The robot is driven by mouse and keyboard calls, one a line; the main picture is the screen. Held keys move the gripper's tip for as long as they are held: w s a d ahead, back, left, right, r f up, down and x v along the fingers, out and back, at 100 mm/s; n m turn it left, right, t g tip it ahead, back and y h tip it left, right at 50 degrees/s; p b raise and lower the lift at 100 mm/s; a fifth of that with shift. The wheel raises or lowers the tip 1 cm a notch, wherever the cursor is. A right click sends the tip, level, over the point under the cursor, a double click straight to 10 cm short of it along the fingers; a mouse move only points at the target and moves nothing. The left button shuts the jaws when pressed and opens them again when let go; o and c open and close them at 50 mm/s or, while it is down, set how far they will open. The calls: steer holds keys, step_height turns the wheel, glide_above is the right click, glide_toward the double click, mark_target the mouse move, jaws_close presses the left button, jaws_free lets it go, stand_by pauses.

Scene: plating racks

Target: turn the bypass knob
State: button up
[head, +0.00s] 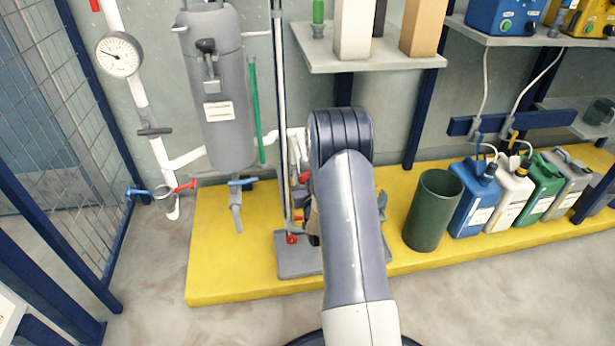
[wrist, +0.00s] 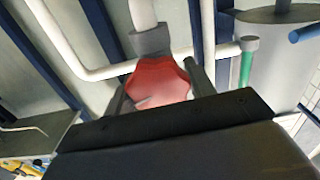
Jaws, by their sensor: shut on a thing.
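The bypass knob is a red, lobed knob (wrist: 158,84) in the middle of the wrist view, below a grey collar on a white pipe. The dark fingers of my gripper (wrist: 158,88) stand on its left and right sides, and the gripper is shut on it. The lower part of the knob is hidden behind the gripper body. In the head view my arm covers the gripper and most of this spot. A small red part (head: 304,177) shows just left of my arm there, but I cannot tell whether it is the knob.
A grey tank (head: 222,120) and a pipe with a gauge (head: 119,55) stand to the left. A dark green bin (head: 432,210) and several canisters stand to the right on the yellow platform (head: 225,275). A shelf (head: 370,60) hangs behind my arm.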

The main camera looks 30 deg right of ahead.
steer(key=shift+m, duration=1.2)
steer(key=o, duration=1)
steer(key=p+v, duration=0.2)
steer(key=v, duration=0.9)
